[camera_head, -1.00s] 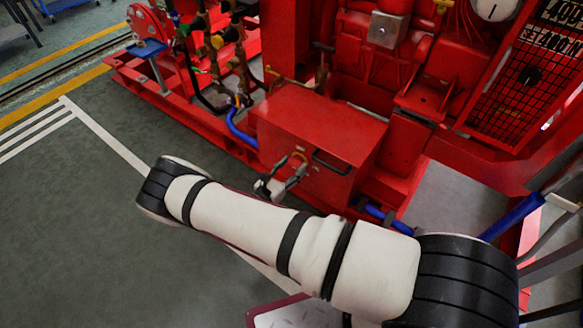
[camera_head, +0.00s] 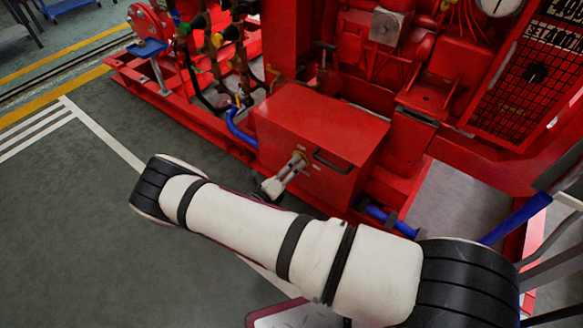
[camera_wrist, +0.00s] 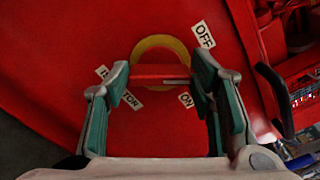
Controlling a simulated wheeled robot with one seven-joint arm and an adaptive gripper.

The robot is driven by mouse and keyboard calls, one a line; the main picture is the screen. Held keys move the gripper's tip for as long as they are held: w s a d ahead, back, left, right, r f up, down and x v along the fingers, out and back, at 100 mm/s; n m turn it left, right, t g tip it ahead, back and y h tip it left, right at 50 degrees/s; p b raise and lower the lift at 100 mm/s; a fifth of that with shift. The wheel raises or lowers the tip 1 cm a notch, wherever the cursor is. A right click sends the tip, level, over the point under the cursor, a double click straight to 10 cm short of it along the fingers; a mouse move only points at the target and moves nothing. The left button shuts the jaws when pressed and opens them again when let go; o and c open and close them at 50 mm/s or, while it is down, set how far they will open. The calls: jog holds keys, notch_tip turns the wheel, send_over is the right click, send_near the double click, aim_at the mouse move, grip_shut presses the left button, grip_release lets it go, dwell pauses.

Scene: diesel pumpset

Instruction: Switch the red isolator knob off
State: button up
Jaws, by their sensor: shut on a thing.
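The red isolator knob (camera_wrist: 160,74) is a bar across a yellow ring (camera_wrist: 158,45) on a red panel in the wrist view. It lies level, with a white line at its right end. My gripper (camera_wrist: 163,82) is shut on the bar, one finger at each end. The OFF label (camera_wrist: 204,34) is at upper right and the ON label (camera_wrist: 186,99) at lower right. Another label (camera_wrist: 130,98) is partly hidden by the left finger. In the head view my gripper (camera_head: 298,160) is at the front of the red box (camera_head: 310,135) and hides the knob.
A dark handle (camera_head: 332,162) is on the box front, just right of my gripper; it also shows in the wrist view (camera_wrist: 274,98). A blue hose (camera_head: 236,128) runs beside the box at left. The grey floor (camera_head: 80,220) at left is clear.

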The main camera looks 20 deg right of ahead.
jog(key=n, duration=0.6)
jog(key=shift+f+b, duration=0.2)
jog(key=shift+b, duration=0.1)
jog(key=shift+n, duration=0.3)
jog(key=o, duration=1.2)
jog(key=shift+c, duration=0.2)
jog(key=shift+a, duration=0.1)
jog(key=v, duration=1.1)
jog(key=shift+s+a, duration=0.25)
jog(key=shift+a, duration=0.05)
jog(key=shift+r, duration=0.1)
